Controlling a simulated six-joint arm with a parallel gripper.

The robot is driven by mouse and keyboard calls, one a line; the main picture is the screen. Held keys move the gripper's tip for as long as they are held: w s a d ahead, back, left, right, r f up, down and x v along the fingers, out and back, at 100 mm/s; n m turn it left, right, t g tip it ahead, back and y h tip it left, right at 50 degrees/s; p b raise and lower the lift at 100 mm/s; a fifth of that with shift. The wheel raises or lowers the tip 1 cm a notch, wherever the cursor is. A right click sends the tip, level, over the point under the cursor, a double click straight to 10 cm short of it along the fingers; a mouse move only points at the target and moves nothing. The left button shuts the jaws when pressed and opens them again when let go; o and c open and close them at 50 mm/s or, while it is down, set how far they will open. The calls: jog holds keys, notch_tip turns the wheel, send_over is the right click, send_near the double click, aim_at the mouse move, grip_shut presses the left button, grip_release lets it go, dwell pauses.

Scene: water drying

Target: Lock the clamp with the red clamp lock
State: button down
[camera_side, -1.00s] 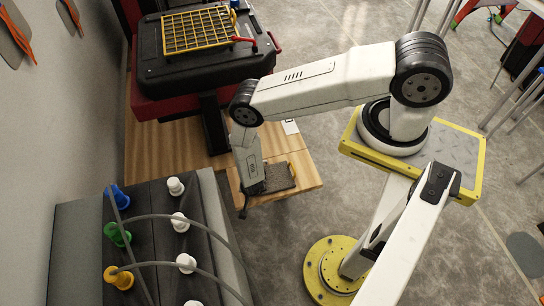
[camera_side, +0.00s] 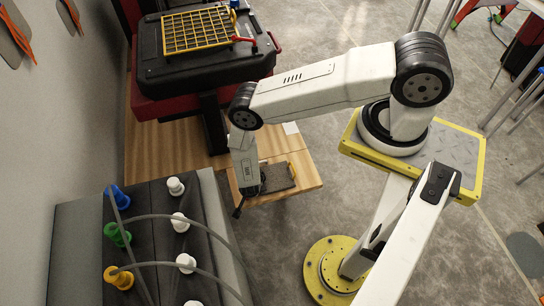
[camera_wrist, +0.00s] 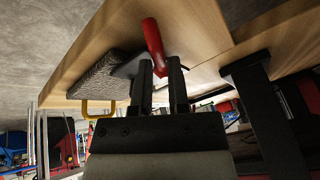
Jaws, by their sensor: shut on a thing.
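The red clamp lock (camera_wrist: 153,42) is a red bar at the wooden table's edge in the wrist view. Its lower end lies between the fingers of my gripper (camera_wrist: 160,68), which is shut on it. In the side view my gripper (camera_side: 238,211) is at the table's left front edge, pointing down; the red lock is hidden there. A dark, rough pad with a yellow handle (camera_wrist: 100,88) lies beside the lock, and a grey plate edge shows behind the fingers. The pad also shows in the side view (camera_side: 279,178). The clamp's own shape is hard to make out.
A black box with a yellow grid (camera_side: 195,31) stands at the back, with red handles at its right. A grey panel (camera_side: 75,225) with coloured and white knobs and hoses is close at the left front. Open floor (camera_side: 290,240) lies to the right.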

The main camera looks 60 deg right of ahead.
jog(key=c, duration=0.6)
grip_release()
jog(key=shift+r, duration=0.1)
jog(key=v, duration=0.7)
jog(key=shift+a+r, duration=0.2)
jog(key=shift+r, duration=0.05)
jog(key=shift+s, duration=0.1)
